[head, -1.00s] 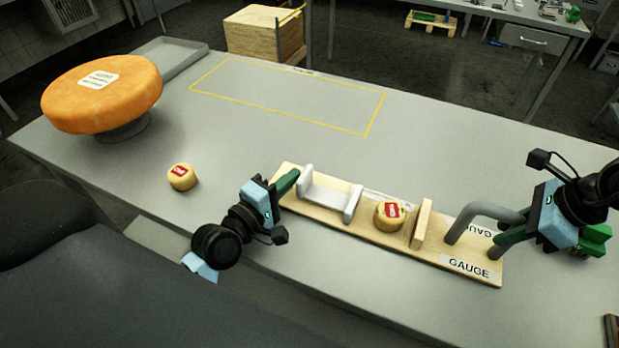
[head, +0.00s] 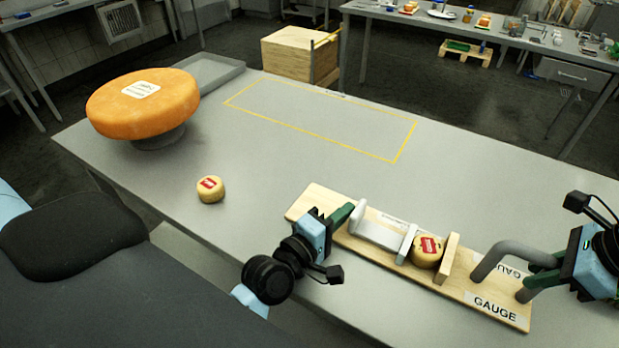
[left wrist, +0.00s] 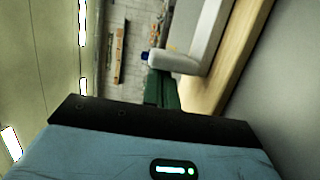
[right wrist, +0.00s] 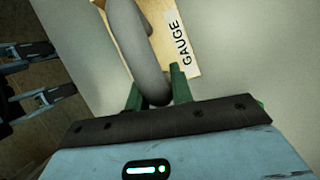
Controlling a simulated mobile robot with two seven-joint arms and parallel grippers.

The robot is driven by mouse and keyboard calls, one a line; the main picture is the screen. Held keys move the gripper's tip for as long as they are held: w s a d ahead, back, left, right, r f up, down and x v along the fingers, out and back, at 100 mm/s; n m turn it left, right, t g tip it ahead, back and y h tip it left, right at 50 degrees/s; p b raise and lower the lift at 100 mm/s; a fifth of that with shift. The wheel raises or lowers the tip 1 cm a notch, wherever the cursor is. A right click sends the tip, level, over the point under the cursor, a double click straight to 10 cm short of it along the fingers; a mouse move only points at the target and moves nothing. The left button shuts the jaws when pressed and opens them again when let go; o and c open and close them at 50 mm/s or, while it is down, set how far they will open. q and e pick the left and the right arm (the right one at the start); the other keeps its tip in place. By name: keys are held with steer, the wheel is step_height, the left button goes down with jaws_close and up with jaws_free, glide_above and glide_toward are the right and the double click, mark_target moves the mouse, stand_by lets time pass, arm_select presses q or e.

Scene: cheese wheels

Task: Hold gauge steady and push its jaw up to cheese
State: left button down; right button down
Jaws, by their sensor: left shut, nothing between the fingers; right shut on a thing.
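The wooden gauge (head: 458,286) lies on the table, its label also in the right wrist view (right wrist: 184,45). My right gripper (head: 535,277) is shut on its grey handle (head: 490,262), also seen between the fingers in the right wrist view (right wrist: 150,65). The white sliding jaw (head: 378,233) has two end plates. A small cheese (head: 426,253) with a red label sits between the jaw's right plate and the fixed wooden stop (head: 448,258). Plate and cheese look very close; I cannot tell if they touch. My left gripper (head: 345,212) is shut and empty, fingertips at the jaw's left plate (left wrist: 192,55).
Another small cheese (head: 210,189) stands on the table left of the gauge. A large orange cheese wheel (head: 140,108) rests on a round stand at the far left, near a grey tray (head: 212,73). The yellow outlined area (head: 325,120) is empty.

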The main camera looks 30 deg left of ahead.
arm_select(q)
steer(key=shift+a, duration=0.55)
steer(key=a, duration=0.1)
steer(key=s+a, duration=0.1)
steer(key=a, duration=0.1)
steer(key=shift+s+a+f, duration=0.1)
steer(key=shift+s+a, duration=0.05)
steer(key=v, duration=1.8)
steer(key=shift+s, duration=0.3)
steer(key=shift+a, duration=0.1)
arm_select(e)
steer(key=c, duration=0.6)
jaws_free()
